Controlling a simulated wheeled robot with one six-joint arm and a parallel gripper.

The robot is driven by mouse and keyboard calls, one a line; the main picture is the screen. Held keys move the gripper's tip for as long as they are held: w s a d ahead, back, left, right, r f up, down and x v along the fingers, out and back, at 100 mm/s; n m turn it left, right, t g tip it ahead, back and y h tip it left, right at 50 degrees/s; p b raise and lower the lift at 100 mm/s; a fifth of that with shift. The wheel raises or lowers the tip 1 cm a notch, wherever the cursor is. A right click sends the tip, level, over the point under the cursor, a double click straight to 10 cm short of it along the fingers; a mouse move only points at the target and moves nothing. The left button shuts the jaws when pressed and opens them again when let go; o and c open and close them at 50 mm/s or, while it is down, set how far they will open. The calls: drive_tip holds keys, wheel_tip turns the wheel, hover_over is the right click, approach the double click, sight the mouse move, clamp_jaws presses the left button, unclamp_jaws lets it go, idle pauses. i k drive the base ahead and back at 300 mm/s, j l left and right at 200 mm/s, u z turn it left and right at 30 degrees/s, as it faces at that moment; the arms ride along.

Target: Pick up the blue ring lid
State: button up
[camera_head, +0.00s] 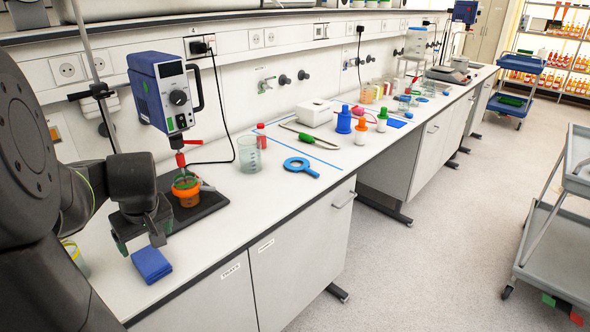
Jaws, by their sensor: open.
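The blue ring lid (301,167) lies flat on the white bench near its front edge, a ring with a short tab pointing to the lower right. My gripper (141,238) is at the left over the bench, open and pointing down. It is well to the left of the ring lid and apart from it. Nothing shows between its fingers, though part of them is hard to make out.
A blue folded block (152,264) lies just below my gripper. A blue overhead stirrer (164,90) stands over an orange pot (186,190) on a dark base. A glass beaker (249,155) stands left of the ring lid; green-handled tongs (308,137) lie behind it.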

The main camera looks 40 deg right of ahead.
sight(305, 167)
drive_tip(key=i+l, duration=0.1)
drive_tip(key=l, duration=0.4)
drive_tip(key=i+l, duration=0.1)
drive_tip(key=l, duration=0.35)
drive_tip(key=i+l, duration=0.1)
drive_tip(key=l, duration=0.4)
drive_tip(key=i+l, duration=0.1)
drive_tip(key=l, duration=0.35)
drive_tip(key=i+l+z, duration=0.1)
drive_tip(key=l, duration=0.4)
